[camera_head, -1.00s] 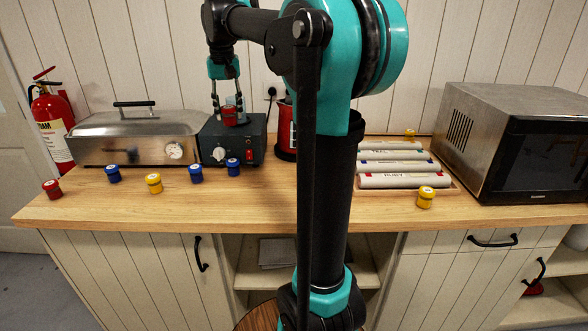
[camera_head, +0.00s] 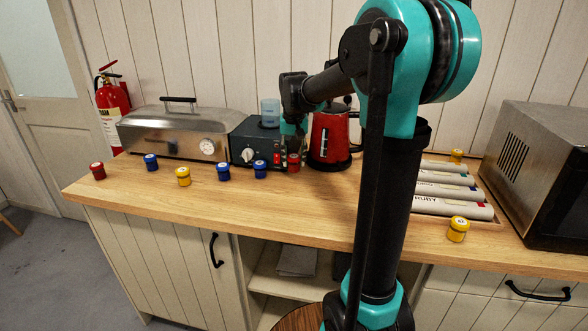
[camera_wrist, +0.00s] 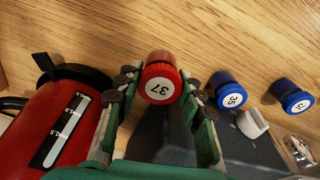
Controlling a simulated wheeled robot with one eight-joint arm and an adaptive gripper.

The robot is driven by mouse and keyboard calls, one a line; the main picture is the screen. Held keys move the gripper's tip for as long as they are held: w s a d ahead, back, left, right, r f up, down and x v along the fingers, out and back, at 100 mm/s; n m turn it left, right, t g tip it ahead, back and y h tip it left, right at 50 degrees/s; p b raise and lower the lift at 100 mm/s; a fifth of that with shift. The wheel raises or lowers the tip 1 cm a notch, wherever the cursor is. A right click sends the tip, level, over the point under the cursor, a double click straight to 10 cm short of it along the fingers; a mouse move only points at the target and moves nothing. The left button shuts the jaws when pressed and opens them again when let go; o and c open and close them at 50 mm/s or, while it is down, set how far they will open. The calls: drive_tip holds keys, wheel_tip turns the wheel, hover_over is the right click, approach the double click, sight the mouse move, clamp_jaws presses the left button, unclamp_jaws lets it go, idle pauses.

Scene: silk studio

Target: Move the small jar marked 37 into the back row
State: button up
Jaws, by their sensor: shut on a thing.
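The small jar marked 37 (camera_wrist: 160,82) has a red lid with a white label. My gripper (camera_wrist: 158,88) is shut on it, one finger on each side, in the wrist view. In the head view the red jar (camera_head: 293,162) is at the right front of the dark control box, left of the red kettle. My gripper (camera_head: 293,150) points down over it there. I cannot tell whether the jar's base touches the counter. Blue jars marked 35 (camera_wrist: 230,92) and, apparently, 31 (camera_wrist: 292,96) stand to its right in the wrist view.
The red kettle (camera_head: 328,140) and dark control box (camera_head: 256,142) flank the jar closely. On the counter (camera_head: 200,205) stand another red jar (camera_head: 97,171), a yellow jar (camera_head: 183,177) and blue jars. Rolls on a tray lie right of my arm, with yellow jars (camera_head: 458,230) nearby.

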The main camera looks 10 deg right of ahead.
sight(294, 168)
drive_tip(key=shift+f, duration=1.9)
drive_tip(key=shift+f, duration=0.1)
drive_tip(key=o, duration=1.2)
drive_tip(key=r, duration=0.4)
drive_tip(key=s+r, duration=0.1)
drive_tip(key=r, duration=0.7)
drive_tip(key=shift+s+a, duration=0.15)
drive_tip(key=shift+s, duration=0.1)
